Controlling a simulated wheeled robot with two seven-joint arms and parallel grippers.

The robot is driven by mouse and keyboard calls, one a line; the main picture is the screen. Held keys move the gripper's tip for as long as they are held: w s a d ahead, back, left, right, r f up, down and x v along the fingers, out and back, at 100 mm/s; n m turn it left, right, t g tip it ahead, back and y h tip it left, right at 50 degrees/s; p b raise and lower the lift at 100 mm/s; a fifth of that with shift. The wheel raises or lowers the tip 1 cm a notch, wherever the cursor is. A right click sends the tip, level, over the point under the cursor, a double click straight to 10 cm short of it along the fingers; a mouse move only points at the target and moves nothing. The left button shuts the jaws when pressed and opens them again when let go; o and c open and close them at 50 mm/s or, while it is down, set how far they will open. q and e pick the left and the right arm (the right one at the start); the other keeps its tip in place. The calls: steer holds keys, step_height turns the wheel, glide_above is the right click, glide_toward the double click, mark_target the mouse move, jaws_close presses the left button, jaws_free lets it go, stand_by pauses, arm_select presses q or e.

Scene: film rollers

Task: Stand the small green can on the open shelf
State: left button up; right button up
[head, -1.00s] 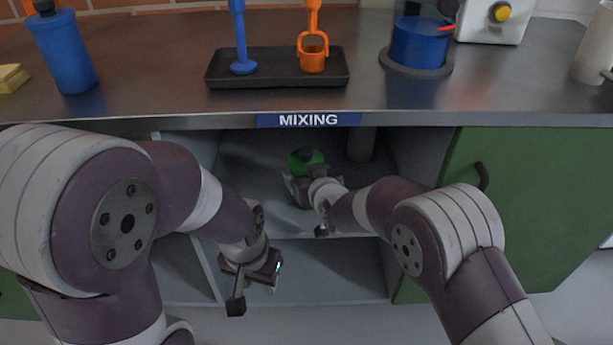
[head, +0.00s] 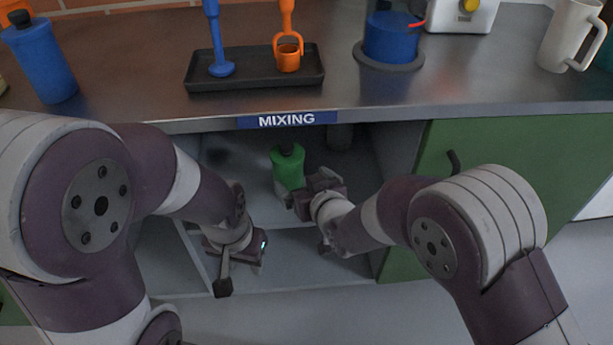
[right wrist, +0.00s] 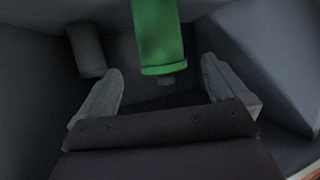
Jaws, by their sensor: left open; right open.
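The small green can (head: 288,168) with a dark cap stands upright inside the open shelf (head: 310,243) under the MIXING label. It also shows in the right wrist view (right wrist: 158,35), at the top, ahead of the gap between the fingers. My right gripper (head: 304,197) is open and empty, just to the right of the can and in front of it. The right wrist view shows its fingers (right wrist: 163,88) spread apart. Whether a finger still touches the can is hard to tell. My left gripper (head: 236,268) is open and empty, low in front of the shelf's left side.
A grey cylinder (head: 340,137) stands farther back in the shelf, also in the right wrist view (right wrist: 87,50). A green door (head: 500,170) closes the right side. The counter above holds a black tray (head: 255,78), a blue bottle (head: 42,62) and a white mug (head: 570,35).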

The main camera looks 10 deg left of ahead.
steer(key=s+d+f+m+g+h, duration=0.1)
steer(key=s+d+m+g+h, duration=0.15)
steer(key=d, duration=0.65)
steer(key=s+d+f+m+g+h, duration=0.1)
steer(key=s+d+g+h, duration=0.15)
steer(key=d, duration=0.55)
steer(key=s+d+m+g+h, duration=0.2)
steer(key=s+d+m+g, duration=0.1)
steer(key=s+d, duration=0.8)
steer(key=shift+s+d+f+g+h, duration=0.2)
steer(key=shift+s+d+g+h, duration=0.15)
steer(key=shift+s+g, duration=0.7)
steer(key=shift+r, duration=0.1)
